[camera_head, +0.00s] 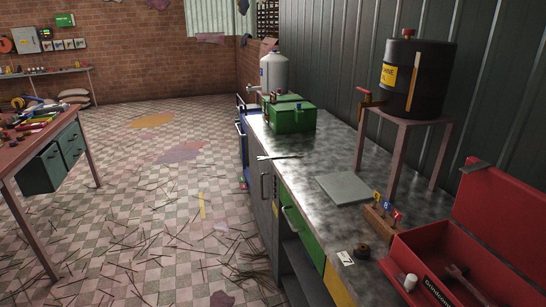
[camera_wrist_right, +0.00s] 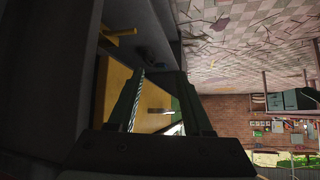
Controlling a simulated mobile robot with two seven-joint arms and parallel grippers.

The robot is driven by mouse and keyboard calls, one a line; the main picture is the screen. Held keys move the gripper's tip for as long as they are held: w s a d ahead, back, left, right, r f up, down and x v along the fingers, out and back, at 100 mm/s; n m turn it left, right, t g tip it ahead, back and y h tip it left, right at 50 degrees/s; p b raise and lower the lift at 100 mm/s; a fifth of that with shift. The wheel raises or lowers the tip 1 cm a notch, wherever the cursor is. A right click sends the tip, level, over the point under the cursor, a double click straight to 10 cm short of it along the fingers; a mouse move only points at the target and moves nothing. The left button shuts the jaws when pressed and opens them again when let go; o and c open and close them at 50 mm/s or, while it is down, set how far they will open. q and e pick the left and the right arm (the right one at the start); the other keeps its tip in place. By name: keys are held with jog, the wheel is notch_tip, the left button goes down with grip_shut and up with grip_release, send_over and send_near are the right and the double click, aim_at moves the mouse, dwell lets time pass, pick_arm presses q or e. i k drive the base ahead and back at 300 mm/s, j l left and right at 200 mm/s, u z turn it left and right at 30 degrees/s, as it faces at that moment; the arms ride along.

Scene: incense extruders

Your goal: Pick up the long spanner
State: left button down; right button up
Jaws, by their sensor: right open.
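A long, thin spanner (camera_head: 279,157) lies flat on the metal workbench top (camera_head: 308,172) in the head view, in front of the green box. Its left end is at or near the bench's left edge. A second, reddish-brown spanner-like tool (camera_head: 464,283) lies in the red toolbox at the lower right. My right gripper (camera_wrist_right: 160,78) shows only in the right wrist view. Its fingers are apart, in front of a yellow panel, with no spanner clearly visible between them. My left gripper is in neither view.
A green box (camera_head: 290,117), a grey slab (camera_head: 344,188), a wooden block with coloured tags (camera_head: 381,220) and an open red toolbox (camera_head: 430,245) stand on the bench. A black drum (camera_head: 418,80) sits on a stand. Straw litters the tiled floor (camera_head: 160,215), left of the bench.

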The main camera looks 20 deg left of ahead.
aim_at(298, 155)
jog(key=i+j+z, duration=0.1)
jog(key=j, duration=0.35)
jog(key=i+j+z, duration=0.1)
jog(key=j, duration=0.4)
jog(key=i+j+z, duration=0.1)
jog(key=i+j, duration=0.4)
jog(key=j, duration=0.15)
jog(key=i+j+z, duration=0.15)
jog(key=i+j, duration=0.15)
jog(key=i+j+z, duration=0.1)
jog(key=j, duration=0.3)
jog(key=i+j+z, duration=0.1)
jog(key=i+j, duration=0.45)
jog(key=j, duration=0.3)
jog(key=i+j+z, duration=0.15)
jog(key=j, duration=0.25)
jog(key=i, duration=0.05)
